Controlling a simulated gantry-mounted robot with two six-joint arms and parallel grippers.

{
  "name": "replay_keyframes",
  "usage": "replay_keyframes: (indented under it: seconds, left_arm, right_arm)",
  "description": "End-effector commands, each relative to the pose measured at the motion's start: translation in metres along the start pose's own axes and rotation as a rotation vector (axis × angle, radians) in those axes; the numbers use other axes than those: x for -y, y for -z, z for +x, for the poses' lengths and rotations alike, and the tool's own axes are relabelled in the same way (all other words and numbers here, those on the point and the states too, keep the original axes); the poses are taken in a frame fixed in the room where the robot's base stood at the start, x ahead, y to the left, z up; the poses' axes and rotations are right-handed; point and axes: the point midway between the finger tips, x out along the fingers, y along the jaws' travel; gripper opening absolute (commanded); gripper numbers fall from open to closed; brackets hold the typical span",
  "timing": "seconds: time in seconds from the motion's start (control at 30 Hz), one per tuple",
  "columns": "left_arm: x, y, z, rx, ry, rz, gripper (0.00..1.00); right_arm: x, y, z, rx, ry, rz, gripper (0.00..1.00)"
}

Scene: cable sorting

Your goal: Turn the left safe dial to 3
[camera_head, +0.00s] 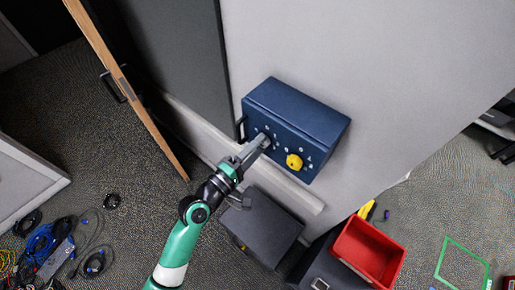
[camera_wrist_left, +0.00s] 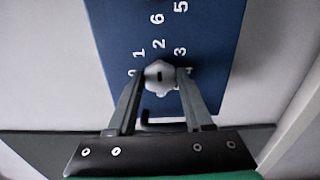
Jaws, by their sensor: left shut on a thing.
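A dark blue safe (camera_head: 296,112) is fixed against the grey wall panel, with two dials on its front. My left gripper (camera_head: 264,140) reaches the left dial, which it largely hides in the head view. In the left wrist view, the pale grey left dial (camera_wrist_left: 160,75) sits between the two fingertips of my left gripper (camera_wrist_left: 161,72), which is shut on it. White numbers 0, 1, 2, 3, 5 and 6 show on the blue face (camera_wrist_left: 195,50). The 3 is up and right of the dial. I cannot tell which number the dial points to. My right gripper is not in view.
A yellow dial (camera_head: 294,161) sits right of my gripper on the same safe. A dark grey box (camera_head: 262,226) stands below it, and a red bin (camera_head: 369,252) is at lower right. A wooden door edge (camera_head: 128,92) stands at left. Cables (camera_head: 44,240) lie on the floor.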

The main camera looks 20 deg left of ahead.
Motion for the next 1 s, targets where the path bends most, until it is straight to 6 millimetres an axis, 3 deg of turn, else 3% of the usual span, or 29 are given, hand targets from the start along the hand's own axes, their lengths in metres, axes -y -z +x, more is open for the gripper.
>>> replay_keyframes:
  seconds: [0.6, 1.0]
  left_arm:
    - [0.005, 0.001, 0.000, 0.000, -0.001, 0.568, 0.00]
    - [0.004, 0.001, 0.000, 0.000, 0.001, 0.788, 0.00]
  right_arm:
    - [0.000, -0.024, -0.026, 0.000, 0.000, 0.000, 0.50]
    - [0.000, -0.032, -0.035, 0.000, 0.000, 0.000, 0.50]
